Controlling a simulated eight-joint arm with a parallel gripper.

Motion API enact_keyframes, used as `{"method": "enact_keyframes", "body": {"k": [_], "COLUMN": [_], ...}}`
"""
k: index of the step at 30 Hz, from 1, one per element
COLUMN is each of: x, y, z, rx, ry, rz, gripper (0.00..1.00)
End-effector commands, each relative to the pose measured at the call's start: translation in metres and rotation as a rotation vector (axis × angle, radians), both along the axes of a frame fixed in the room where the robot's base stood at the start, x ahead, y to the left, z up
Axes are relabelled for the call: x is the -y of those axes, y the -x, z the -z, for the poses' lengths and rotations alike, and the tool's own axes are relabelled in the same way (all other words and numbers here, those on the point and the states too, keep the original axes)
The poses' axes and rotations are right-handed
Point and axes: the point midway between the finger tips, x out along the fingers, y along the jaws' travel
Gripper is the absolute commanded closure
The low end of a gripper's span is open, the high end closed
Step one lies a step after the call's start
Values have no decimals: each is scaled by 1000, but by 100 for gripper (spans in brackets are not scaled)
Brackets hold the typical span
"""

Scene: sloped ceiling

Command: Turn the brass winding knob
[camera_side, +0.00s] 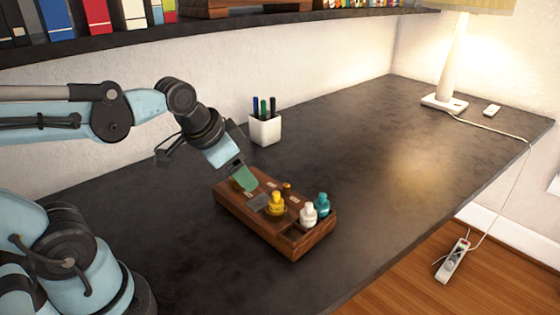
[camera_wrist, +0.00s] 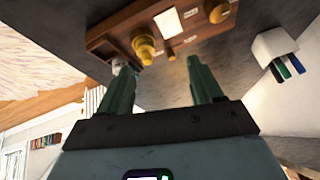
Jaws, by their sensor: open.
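A brown wooden box (camera_side: 262,226) sits on the dark desk, with small fittings on its top. A yellow, stepped, bottle-shaped piece (camera_side: 277,203) stands on it, and a smaller brass piece (camera_side: 287,186) is behind. In the wrist view, a stepped brass-coloured piece (camera_wrist: 145,46) is near the left fingertip and a round brass-coloured piece (camera_wrist: 218,13) is farther right. I cannot tell for certain which is the winding knob. My gripper (camera_side: 243,178) is over the box's left end, pointing down. In the wrist view its green fingers (camera_wrist: 160,68) are apart with nothing between them.
White (camera_side: 308,216) and teal (camera_side: 322,205) bottle-shaped pieces stand at the box's right end. A white pen cup (camera_side: 265,129) is behind the box. A lamp (camera_side: 452,65) stands at the far right. A shelf (camera_side: 150,32) overhangs the back. The desk to the right is clear.

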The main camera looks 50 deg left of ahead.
Motion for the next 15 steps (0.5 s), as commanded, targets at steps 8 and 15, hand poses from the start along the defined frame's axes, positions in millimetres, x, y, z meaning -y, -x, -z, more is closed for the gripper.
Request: {"method": "enact_keyframes", "body": {"k": [8, 15], "x": [-46, -87], "y": [-34, -57], "z": [-21, -23], "rx": [-256, -426], "ry": [-215, -271], "rz": [449, 866], "gripper": [35, 35]}}
